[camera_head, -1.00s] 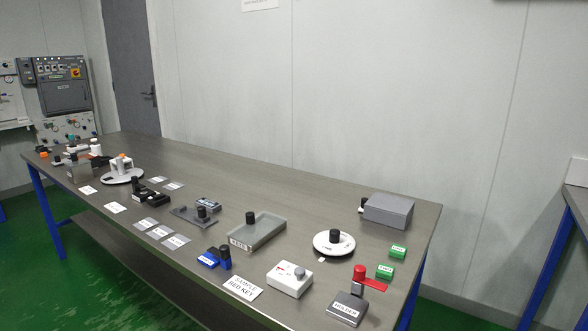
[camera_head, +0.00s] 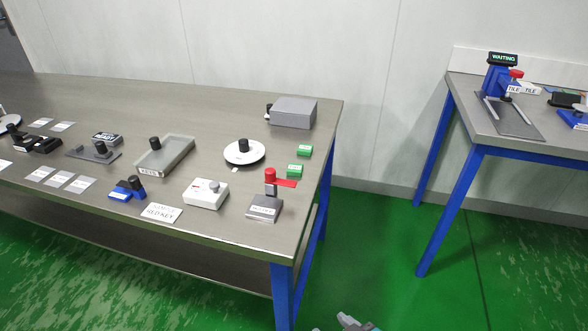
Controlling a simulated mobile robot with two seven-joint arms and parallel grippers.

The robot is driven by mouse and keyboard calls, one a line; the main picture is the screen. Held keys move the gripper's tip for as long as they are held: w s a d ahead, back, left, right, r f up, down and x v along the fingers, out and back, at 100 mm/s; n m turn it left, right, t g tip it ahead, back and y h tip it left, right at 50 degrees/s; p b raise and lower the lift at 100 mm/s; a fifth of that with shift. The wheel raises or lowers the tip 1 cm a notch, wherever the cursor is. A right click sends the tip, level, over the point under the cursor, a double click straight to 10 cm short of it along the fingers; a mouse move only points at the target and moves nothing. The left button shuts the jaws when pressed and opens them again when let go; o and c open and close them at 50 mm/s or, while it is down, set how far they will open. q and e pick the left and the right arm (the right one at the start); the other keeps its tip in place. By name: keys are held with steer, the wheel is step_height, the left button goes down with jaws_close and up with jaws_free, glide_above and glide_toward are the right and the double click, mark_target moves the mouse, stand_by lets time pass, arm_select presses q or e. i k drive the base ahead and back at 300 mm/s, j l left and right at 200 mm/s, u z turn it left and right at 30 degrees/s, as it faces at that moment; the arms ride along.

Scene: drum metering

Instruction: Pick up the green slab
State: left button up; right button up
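Two small green slabs with white labels lie near the right end of the long table. The farther green slab (camera_head: 304,150) is close to the right edge. The nearer green slab (camera_head: 294,170) lies just in front of it, behind a red flat piece. Nothing holds either slab. A small grey part of mine shows at the bottom edge, right of centre, far below the table top. I cannot tell whether it is a gripper or which arm it belongs to. No fingers can be made out clearly.
Around the slabs are a grey box (camera_head: 293,112), a white round dish (camera_head: 244,153), a grey holder (camera_head: 264,208) with a red-topped post, and a white box (camera_head: 206,194). A second table (camera_head: 475,118) stands right, across open green floor.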

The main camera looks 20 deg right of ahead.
mark_target(293, 169)
steer(key=i+l, duration=0.1)
steer(key=l, duration=0.5)
steer(key=i+l, duration=0.1)
steer(key=l, duration=0.45)
steer(key=i+l, duration=0.1)
steer(key=l, duration=0.5)
steer(key=i+l, duration=0.1)
steer(key=l, duration=0.5)
